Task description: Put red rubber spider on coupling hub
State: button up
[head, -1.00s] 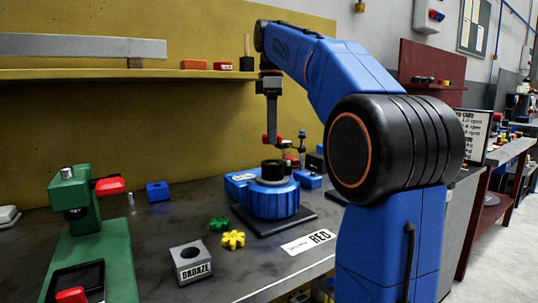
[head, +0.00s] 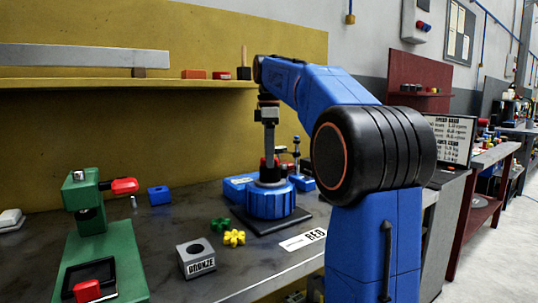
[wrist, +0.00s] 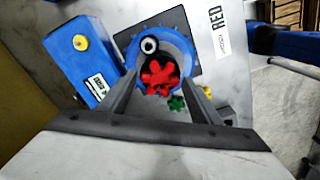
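The red rubber spider (wrist: 160,78) is a lobed red piece between the two fingertips of my gripper (wrist: 161,80) in the wrist view. The fingers appear shut on its sides. In the head view my gripper (head: 269,152) points straight down, just above the black coupling hub (head: 270,174). The hub stands on the round blue positioner (head: 270,202). I cannot tell whether the spider touches the hub.
A post (head: 296,152) stands close behind and right of the positioner. A blue box (wrist: 78,62) with a yellow knob is beside it.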

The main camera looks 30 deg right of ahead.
jog(key=shift+o, duration=0.3)
jog(key=shift+r, duration=3.9)
